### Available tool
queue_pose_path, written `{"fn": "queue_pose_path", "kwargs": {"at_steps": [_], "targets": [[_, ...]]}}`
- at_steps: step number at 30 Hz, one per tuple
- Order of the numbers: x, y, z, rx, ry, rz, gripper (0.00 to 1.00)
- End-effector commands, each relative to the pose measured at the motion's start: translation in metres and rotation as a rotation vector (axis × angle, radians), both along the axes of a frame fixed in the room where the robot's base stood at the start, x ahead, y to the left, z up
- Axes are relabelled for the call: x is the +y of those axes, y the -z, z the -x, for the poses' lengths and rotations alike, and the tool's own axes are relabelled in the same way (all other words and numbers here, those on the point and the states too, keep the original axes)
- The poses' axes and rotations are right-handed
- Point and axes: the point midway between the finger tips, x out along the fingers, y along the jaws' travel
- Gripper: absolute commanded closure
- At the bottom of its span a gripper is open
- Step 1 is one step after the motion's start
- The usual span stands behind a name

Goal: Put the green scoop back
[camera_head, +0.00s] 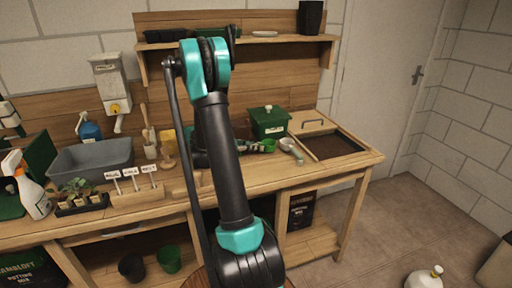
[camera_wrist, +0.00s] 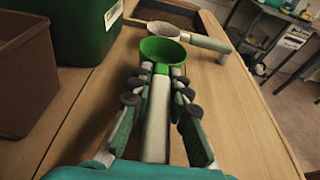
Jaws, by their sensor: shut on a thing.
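The green scoop (camera_wrist: 162,52) has a green bowl and a pale handle (camera_wrist: 156,118). My gripper (camera_wrist: 158,88) is shut on its handle in the wrist view, with the bowl pointing away beyond the fingertips. The scoop's green bowl also shows in the head view (camera_head: 269,145), low over the bench in front of the green lidded box. My arm hides part of the bench there. I cannot tell whether the scoop touches the wood.
A second, pale scoop (camera_wrist: 268,33) lies just beyond, near the sunken soil bin (camera_head: 333,145). The green lidded box (camera_head: 268,123) and a brown container (camera_wrist: 25,75) stand to the left in the wrist view. Bare bench top (camera_wrist: 235,115) is on the right.

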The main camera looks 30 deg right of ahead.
Motion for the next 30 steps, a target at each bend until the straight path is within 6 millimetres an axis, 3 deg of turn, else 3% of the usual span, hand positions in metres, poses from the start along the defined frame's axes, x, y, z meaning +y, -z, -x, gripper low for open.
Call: {"fn": "queue_pose_path", "kwargs": {"at_steps": [19,20,24,30], "targets": [[0.000,0.011,0.000,0.000,0.000,0.000,1.00],[0.000,0.011,0.000,0.000,0.000,0.000,0.80],[0.000,0.011,0.000,0.000,0.000,0.000,0.63],[0.000,0.011,0.000,0.000,0.000,0.000,0.58]]}}
